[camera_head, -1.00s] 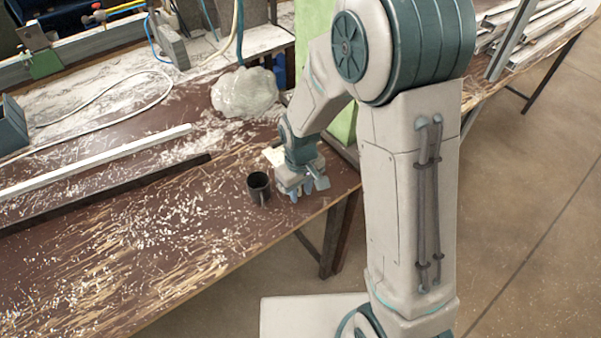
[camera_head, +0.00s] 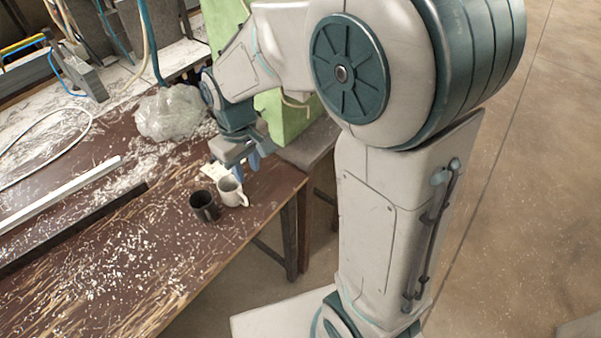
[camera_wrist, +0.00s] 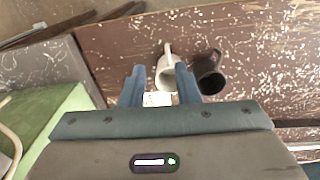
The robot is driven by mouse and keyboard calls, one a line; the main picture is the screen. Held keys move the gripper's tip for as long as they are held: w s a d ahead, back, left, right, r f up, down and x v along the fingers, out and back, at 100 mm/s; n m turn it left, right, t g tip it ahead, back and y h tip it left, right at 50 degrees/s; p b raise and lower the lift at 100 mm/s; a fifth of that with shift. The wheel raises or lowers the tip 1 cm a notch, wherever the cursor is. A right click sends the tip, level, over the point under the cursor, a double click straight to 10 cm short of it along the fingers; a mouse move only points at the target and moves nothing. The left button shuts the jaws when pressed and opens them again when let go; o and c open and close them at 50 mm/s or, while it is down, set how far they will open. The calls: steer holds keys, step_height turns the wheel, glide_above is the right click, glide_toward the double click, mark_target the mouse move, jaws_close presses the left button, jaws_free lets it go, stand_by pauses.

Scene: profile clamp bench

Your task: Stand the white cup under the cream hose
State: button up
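The white cup (camera_head: 231,191) stands upright on the brown bench near its right end, just right of a black cup (camera_head: 204,206). My gripper (camera_head: 248,163) is just above and behind it in the head view. In the wrist view the gripper fingers (camera_wrist: 160,88) are spread apart, and the white cup (camera_wrist: 170,78) shows at the right finger, partly covered by it. I see nothing held; contact with the cup cannot be told. A cream hose (camera_head: 150,50) hangs beside a teal hose at the back of the bench; its lower end is unclear.
The black cup stands close to the white cup. A clear plastic bag (camera_head: 170,112) lies farther back. A white bar (camera_head: 60,195) and a dark bar lie to the left. A green cabinet (camera_head: 285,115) with a pale hose loop stands behind my gripper. Shavings litter the bench.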

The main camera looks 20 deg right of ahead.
steer(key=s+d+r+m+t, duration=0.2)
steer(key=s+d+r+m, duration=0.4)
steer(key=s+d, duration=0.5)
steer(key=shift+s+r+t, duration=0.3)
steer(key=shift+s+t, duration=0.1)
steer(key=shift+s, duration=0.5)
steer(key=shift+o, duration=0.8)
steer(key=shift+d, duration=0.1)
